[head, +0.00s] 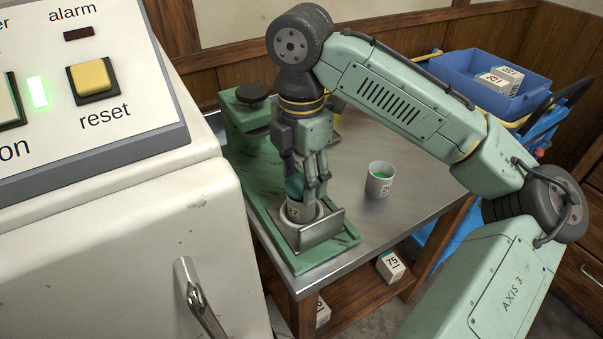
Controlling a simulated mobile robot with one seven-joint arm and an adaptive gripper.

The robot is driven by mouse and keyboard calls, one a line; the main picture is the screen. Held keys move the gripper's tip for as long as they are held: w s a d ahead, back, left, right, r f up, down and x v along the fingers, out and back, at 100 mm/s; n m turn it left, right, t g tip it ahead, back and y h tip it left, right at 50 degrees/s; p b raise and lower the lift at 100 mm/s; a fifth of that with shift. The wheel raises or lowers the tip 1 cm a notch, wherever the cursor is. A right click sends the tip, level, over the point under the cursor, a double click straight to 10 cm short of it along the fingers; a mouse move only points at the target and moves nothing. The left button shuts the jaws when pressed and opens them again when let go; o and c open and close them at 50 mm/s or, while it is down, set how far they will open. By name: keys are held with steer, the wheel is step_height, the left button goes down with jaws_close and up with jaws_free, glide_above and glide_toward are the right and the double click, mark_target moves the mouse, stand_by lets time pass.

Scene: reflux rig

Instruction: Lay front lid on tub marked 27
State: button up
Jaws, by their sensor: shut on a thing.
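My gripper (306,188) points down at the front part of the green rig, its fingers shut on a dark teal round piece (293,185), which looks like the lid. The fingers partly hide it. A pale tub (294,210) with a partly hidden label stands directly below it in a round seat on the rig. I cannot tell whether the lid touches this tub's rim. Another white tub (380,185) with green contents stands open on the metal table to the right. Its label seems to start with 2; the rest is unclear.
The green rig (335,250) has an upright metal plate (321,230) at its front and a dark disc (252,93) at its back. A white control panel (110,230) fills the left. A blue bin (465,75) with boxes stands at the back right. The metal table (410,205) is otherwise largely clear.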

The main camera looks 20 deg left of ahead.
steer(key=shift+f+p, duration=0.4)
steer(key=shift+p, duration=0.05)
stand_by(1.5)
steer(key=o, duration=0.9)
steer(key=shift+c, duration=0.2)
steer(key=shift+o, duration=0.5)
steer(key=o, duration=0.3)
steer(key=shift+r, duration=0.1)
step_height(320, 180, up, 5)
steer(key=p, duration=0.6)
steer(key=shift+r, duration=0.2)
steer(key=shift+r+p, duration=0.55)
steer(key=shift+r, duration=0.7)
